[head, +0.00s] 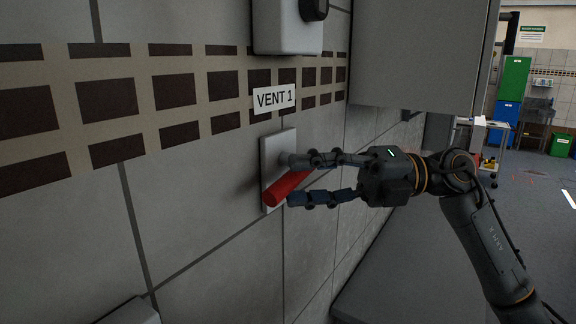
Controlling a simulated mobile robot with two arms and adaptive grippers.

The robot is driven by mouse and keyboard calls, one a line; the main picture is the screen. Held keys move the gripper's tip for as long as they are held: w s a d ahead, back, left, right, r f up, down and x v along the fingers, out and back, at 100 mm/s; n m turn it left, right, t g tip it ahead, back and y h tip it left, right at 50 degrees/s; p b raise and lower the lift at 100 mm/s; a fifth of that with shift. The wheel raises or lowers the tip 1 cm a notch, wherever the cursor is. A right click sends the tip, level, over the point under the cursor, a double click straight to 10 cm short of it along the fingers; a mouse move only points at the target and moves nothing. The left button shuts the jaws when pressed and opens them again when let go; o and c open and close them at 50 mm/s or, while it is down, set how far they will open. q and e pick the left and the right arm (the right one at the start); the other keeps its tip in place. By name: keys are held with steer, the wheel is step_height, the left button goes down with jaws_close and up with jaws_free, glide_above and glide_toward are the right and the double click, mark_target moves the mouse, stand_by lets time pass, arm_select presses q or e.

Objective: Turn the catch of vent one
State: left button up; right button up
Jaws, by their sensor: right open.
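The catch of vent one is a red handle (285,187) on a pale wall plate (271,150), below a label (274,99) reading "VENT 1". The handle slants, with its near end low and to the left. My right gripper (289,180) is open, coming in from the right. Its upper finger passes in front of the plate at the top of the handle and its lower finger lies just below the handle. The handle shows between the two fingers. I cannot tell whether either finger touches it. The handle's upper part is partly hidden by the upper finger. My left gripper is not in view.
A grey box with a dark knob (287,22) is on the wall above the label. A large grey cabinet (420,55) juts out at the upper right. A pale box edge (132,312) shows at the bottom left. Green and blue bins (508,95) stand far off.

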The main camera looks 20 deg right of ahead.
steer(key=shift+w+a+p, duration=0.15)
steer(key=shift+a+p, duration=0.2)
steer(key=shift+a, duration=1.05)
steer(key=shift+c, duration=0.5)
jaws_close()
